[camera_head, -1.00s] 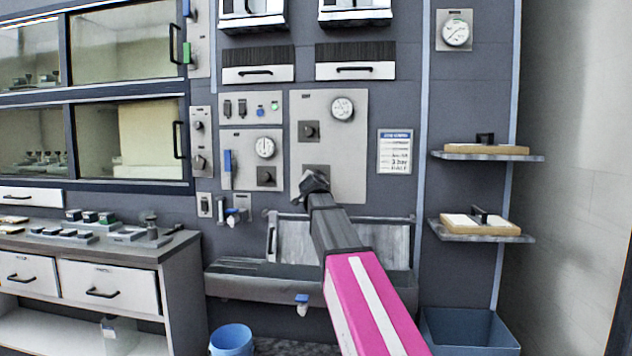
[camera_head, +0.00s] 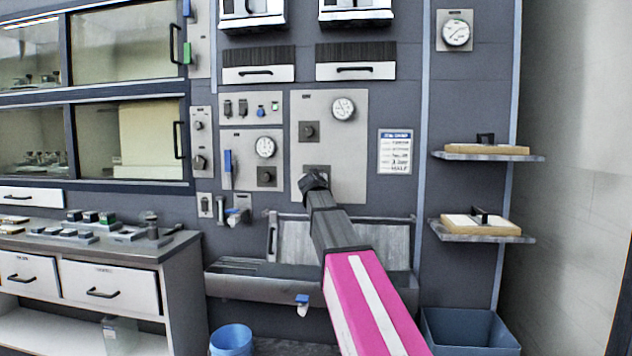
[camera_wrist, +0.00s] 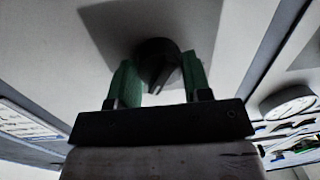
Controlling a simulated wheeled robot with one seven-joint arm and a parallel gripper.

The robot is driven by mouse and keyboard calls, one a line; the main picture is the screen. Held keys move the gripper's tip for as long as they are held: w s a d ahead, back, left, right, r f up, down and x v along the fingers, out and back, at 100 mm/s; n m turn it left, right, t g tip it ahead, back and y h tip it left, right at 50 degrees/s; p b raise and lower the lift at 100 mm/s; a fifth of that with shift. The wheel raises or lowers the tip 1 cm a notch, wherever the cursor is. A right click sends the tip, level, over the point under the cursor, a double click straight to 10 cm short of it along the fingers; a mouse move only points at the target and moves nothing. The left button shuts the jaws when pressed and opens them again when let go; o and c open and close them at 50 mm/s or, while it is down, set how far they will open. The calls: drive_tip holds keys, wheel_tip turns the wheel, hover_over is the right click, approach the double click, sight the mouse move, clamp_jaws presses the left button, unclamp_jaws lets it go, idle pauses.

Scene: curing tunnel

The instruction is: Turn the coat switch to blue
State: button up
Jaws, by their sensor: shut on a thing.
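A round black knob (camera_wrist: 155,48) with a raised grip bar sits on a grey panel in the wrist view. My gripper (camera_wrist: 160,70) has its green fingers on either side of the knob and is shut on it. In the head view my gripper (camera_head: 315,182) reaches the lower part of the grey panel (camera_head: 355,170) and hides most of the knob there. I cannot read the knob's label or any colour marks around it, so its setting cannot be told.
A second dark knob (camera_head: 309,131) and a dial gauge (camera_head: 343,107) are higher on the same panel. A printed notice (camera_head: 395,152) hangs to the right. A trough (camera_head: 230,286) lies below, and two shelves (camera_head: 488,155) are at the right.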

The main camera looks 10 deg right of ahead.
drive_tip(key=n, duration=0.5)
drive_tip(key=shift+a+h, duration=0.1)
drive_tip(key=shift+h, duration=0.2)
drive_tip(key=n, duration=0.4)
drive_tip(key=shift+a+h, duration=0.1)
drive_tip(key=shift+h, duration=0.2)
drive_tip(key=n, duration=0.4)
drive_tip(key=shift+w+f+n+g, duration=0.1)
drive_tip(key=shift+n+g, duration=0.2)
drive_tip(key=n, duration=0.4)
drive_tip(key=shift+a+f+h, duration=0.1)
drive_tip(key=shift+h, duration=0.3)
drive_tip(key=shift+n, duration=0.4)
drive_tip(key=o, duration=0.9)
drive_tip(key=shift+o, duration=0.2)
